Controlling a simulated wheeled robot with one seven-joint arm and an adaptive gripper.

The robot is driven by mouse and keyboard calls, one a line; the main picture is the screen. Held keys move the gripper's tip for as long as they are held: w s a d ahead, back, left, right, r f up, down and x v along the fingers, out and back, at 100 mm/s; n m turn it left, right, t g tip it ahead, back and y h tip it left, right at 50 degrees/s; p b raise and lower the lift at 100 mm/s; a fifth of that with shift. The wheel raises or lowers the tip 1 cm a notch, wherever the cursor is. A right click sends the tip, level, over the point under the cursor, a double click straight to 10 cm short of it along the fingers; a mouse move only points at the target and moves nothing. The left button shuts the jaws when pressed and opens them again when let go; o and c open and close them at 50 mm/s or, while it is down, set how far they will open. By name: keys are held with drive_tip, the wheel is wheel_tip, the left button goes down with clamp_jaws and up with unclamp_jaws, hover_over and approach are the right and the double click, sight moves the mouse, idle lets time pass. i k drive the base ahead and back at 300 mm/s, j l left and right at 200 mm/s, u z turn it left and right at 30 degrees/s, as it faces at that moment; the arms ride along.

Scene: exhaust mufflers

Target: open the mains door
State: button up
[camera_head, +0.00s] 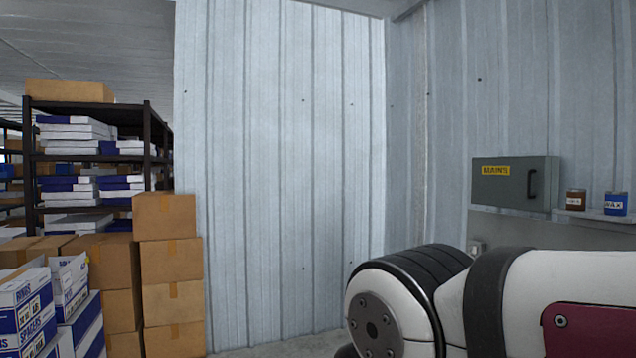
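The mains box (483,192) is a grey-green cabinet on the right-hand corrugated wall, with a yellow label reading MAINS. Its door (515,180) looks shut. A dark vertical handle (532,184) is on the right side of the door. My white and black arm fills the lower right, below the box and in front of the wall. My gripper is not in view, so its state and its distance from the handle do not show.
A brown tin (576,200) and a blue tin marked WAX (615,204) stand on a shelf (597,215) just right of the box. Stacked cardboard boxes (166,262) and a dark rack (150,130) stand at left. Some floor (290,347) shows clear in the middle.

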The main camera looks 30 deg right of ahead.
sight(522, 183)
drive_tip(key=z, duration=1.85)
drive_tip(key=i+j, duration=0.15)
drive_tip(key=i, duration=0.35)
